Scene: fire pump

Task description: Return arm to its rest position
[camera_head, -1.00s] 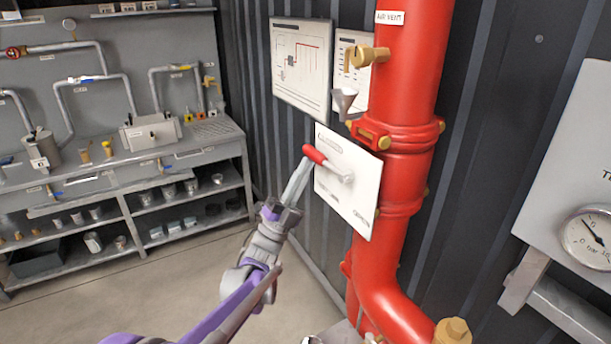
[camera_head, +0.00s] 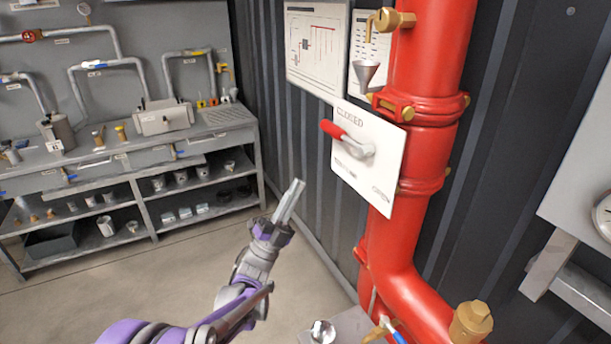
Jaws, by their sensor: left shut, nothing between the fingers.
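My left gripper (camera_head: 290,203) is shut and empty, its fingers pointing up in front of the dark corrugated wall. It is apart from the red-handled lever (camera_head: 348,141), to its lower left. The lever sits on a white plate (camera_head: 378,184) marked CLOSED at the top, with less legible lettering lower down. Its red grip points up and left. The plate is fixed beside a large red pipe (camera_head: 423,129). My left arm comes in from the bottom left. My right gripper does not show.
A brass tap (camera_head: 393,20) and a funnel (camera_head: 366,74) stick out above the plate. A grey workbench (camera_head: 205,137) with shelves stands at the left. A panel with a gauge (camera_head: 603,215) is at the right edge. The floor (camera_head: 150,285) left of the arm is clear.

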